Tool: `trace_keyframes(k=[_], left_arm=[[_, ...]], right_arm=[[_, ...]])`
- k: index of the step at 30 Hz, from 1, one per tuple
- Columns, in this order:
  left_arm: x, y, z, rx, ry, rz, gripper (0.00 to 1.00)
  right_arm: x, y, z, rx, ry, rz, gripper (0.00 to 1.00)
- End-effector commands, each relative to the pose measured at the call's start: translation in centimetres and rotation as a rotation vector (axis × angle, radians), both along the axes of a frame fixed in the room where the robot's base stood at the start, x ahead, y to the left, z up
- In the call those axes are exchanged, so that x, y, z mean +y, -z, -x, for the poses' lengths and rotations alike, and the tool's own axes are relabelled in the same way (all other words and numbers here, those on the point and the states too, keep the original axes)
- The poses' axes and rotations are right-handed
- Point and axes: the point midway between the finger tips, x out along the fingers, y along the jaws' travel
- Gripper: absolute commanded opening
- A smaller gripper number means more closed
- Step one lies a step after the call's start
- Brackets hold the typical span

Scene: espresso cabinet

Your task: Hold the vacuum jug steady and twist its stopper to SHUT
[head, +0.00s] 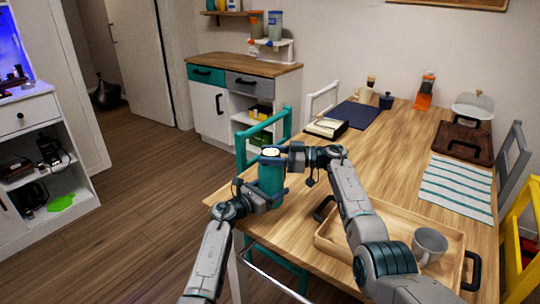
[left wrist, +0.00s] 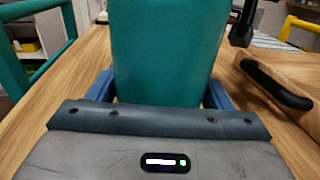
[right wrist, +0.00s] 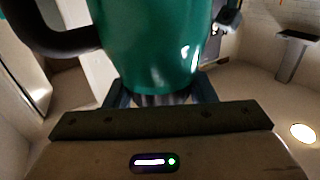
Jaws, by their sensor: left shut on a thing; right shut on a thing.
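The vacuum jug (head: 270,178) is teal and stands upright at the table's near left corner. My left gripper (head: 265,192) is shut around its body; the teal body (left wrist: 165,50) fills the left wrist view between the blue fingers. My right gripper (head: 277,152) reaches in from the right and is shut on the stopper. In the right wrist view the jug (right wrist: 150,45) hangs upside down, with its black handle (right wrist: 45,35) at the left. The stopper's marking is too small to read.
A wooden tray (head: 335,240) with a grey mug (head: 429,245) lies right of the jug, under my right arm. A teal chair (head: 265,135) stands behind the jug. A striped cloth (head: 457,185) and a dark board (head: 462,143) lie farther right. The mid-table is clear.

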Motion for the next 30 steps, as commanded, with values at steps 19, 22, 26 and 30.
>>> trace_keyframes(k=[19, 22, 26, 30], left_arm=[[-0.01, 0.08, 0.04, 0.000, 0.001, -0.001, 0.27], [-0.03, 0.07, 0.04, 0.000, 0.001, -0.001, 0.27], [-0.04, 0.06, 0.05, 0.000, 0.001, -0.001, 0.27], [-0.04, 0.05, 0.04, -0.001, 0.002, -0.001, 0.27]], right_arm=[[0.08, 0.27, 0.02, -0.001, 0.272, 0.003, 0.27], [0.09, 0.26, 0.01, 0.000, 0.352, 0.002, 0.27], [0.11, 0.25, -0.01, 0.002, 0.452, 0.001, 0.27], [0.07, 0.24, -0.06, 0.002, 0.543, 0.002, 0.27]])
